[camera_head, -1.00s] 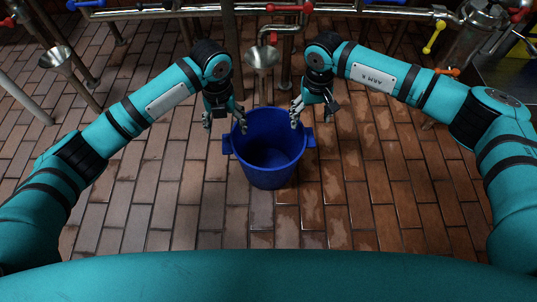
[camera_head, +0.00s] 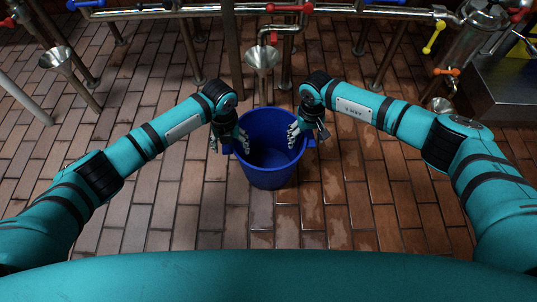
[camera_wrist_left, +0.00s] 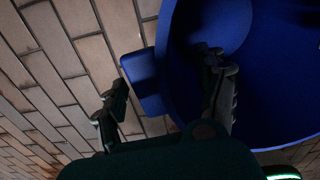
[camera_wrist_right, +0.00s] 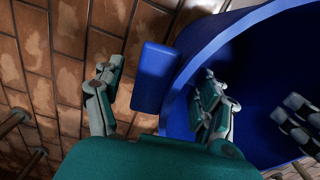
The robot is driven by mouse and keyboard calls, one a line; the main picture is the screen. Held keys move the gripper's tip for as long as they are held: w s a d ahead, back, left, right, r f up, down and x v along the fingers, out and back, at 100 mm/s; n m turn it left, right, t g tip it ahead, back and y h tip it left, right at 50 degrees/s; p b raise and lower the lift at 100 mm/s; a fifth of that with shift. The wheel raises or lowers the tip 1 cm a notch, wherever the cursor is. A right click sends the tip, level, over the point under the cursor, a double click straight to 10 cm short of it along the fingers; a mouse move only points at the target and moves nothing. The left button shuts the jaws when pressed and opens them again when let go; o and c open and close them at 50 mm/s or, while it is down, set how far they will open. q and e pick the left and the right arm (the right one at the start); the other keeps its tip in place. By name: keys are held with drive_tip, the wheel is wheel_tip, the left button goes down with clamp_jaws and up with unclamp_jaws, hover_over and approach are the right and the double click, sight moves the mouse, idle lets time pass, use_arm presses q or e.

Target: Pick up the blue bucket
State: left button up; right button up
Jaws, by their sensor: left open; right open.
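The blue bucket (camera_head: 272,174) stands upright on the brick floor, its open top toward me, with a block-like handle on each side. My left gripper (camera_head: 228,146) is open at its left rim. In the left wrist view, the left handle (camera_wrist_left: 146,82) shows between the spread fingers, one outside and one over the bucket's inside (camera_wrist_left: 270,75). My right gripper (camera_head: 308,138) is open at the right rim. In the right wrist view, the right handle (camera_wrist_right: 155,77) shows between its fingers, one outside and one inside the bucket wall (camera_wrist_right: 215,45). Whether any finger touches the bucket I cannot tell.
A metal funnel (camera_head: 262,58) on a pipe stands just behind the bucket, and another funnel (camera_head: 55,58) is at the left. Pipes with coloured valve handles (camera_head: 290,8) run along the back. The brick floor (camera_head: 270,225) in front is clear.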

use_arm(q)
drive_tip(key=shift+a, duration=0.1)
clamp_jaws()
use_arm(e)
drive_tip(key=shift+d, duration=0.1)
clamp_jaws()
drive_tip(key=shift+w, duration=0.1)
